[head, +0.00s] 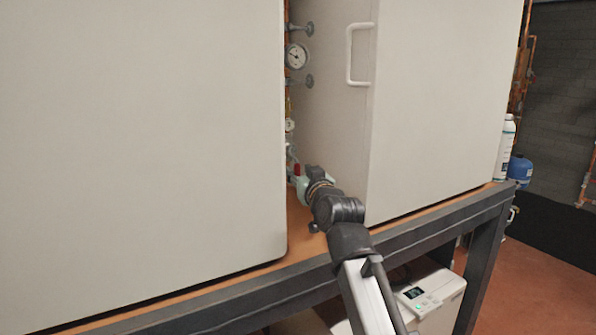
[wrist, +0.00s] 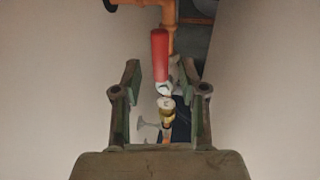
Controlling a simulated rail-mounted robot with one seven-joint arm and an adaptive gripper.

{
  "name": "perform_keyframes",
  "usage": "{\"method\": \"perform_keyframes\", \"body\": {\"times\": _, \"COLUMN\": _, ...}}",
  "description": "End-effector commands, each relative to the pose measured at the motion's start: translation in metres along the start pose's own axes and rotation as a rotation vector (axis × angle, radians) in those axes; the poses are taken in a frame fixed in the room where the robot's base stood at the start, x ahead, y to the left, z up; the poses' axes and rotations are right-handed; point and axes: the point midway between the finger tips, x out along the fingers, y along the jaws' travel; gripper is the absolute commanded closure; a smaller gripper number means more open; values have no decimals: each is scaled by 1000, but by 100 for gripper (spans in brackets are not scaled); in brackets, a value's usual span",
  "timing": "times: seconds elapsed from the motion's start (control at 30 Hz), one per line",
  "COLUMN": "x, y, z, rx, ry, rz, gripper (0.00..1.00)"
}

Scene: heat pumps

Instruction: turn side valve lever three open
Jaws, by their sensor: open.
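The side valve lever has a red handle (wrist: 160,55) and stands upright in the wrist view, with its pale pivot and brass valve body (wrist: 167,108) below it. My gripper (wrist: 161,75) is open, with one finger on each side of the lever's lower end and a gap on both sides. In the head view a small bit of red lever (head: 296,169) shows in the gap between the two white cabinets, right by my gripper (head: 303,182). No number marking shows on the lever. The fingertips are hard to make out in the head view.
A left white cabinet (head: 140,130) and a right white cabinet (head: 440,100) with a handle (head: 350,55) leave only a narrow gap for my arm. A round gauge (head: 296,56) and wall knobs sit above. An orange pipe (wrist: 170,12) runs behind the lever.

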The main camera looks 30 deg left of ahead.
Motion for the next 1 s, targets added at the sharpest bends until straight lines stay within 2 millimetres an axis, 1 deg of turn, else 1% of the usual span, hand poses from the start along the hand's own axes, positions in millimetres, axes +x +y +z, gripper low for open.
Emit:
{"method": "perform_keyframes", "body": {"times": 0.03, "x": -13, "y": 0, "z": 1, "rx": 0, "ry": 1, "rz": 0, "gripper": 58}}
{"method": "perform_keyframes", "body": {"times": 0.3, "x": -65, "y": 0, "z": 1, "rx": -1, "ry": 3, "rz": 1, "gripper": 58}}
{"method": "perform_keyframes", "body": {"times": 0.4, "x": -81, "y": 0, "z": 1, "rx": -1, "ry": 3, "rz": 2, "gripper": 58}}
{"method": "perform_keyframes", "body": {"times": 0.5, "x": -91, "y": 0, "z": 0, "rx": -1, "ry": 2, "rz": 1, "gripper": 58}}
{"method": "perform_keyframes", "body": {"times": 0.6, "x": -96, "y": 0, "z": 0, "rx": -1, "ry": 2, "rz": 1, "gripper": 58}}
{"method": "perform_keyframes", "body": {"times": 0.87, "x": -96, "y": 0, "z": -1, "rx": -1, "ry": 2, "rz": 1, "gripper": 58}}
{"method": "perform_keyframes", "body": {"times": 0.9, "x": -96, "y": 0, "z": -1, "rx": -1, "ry": 2, "rz": 1, "gripper": 72}}
{"method": "perform_keyframes", "body": {"times": 0.93, "x": -96, "y": 0, "z": -1, "rx": -1, "ry": 2, "rz": 1, "gripper": 75}}
{"method": "perform_keyframes", "body": {"times": 1.0, "x": -95, "y": 0, "z": -1, "rx": -1, "ry": 2, "rz": 1, "gripper": 75}}
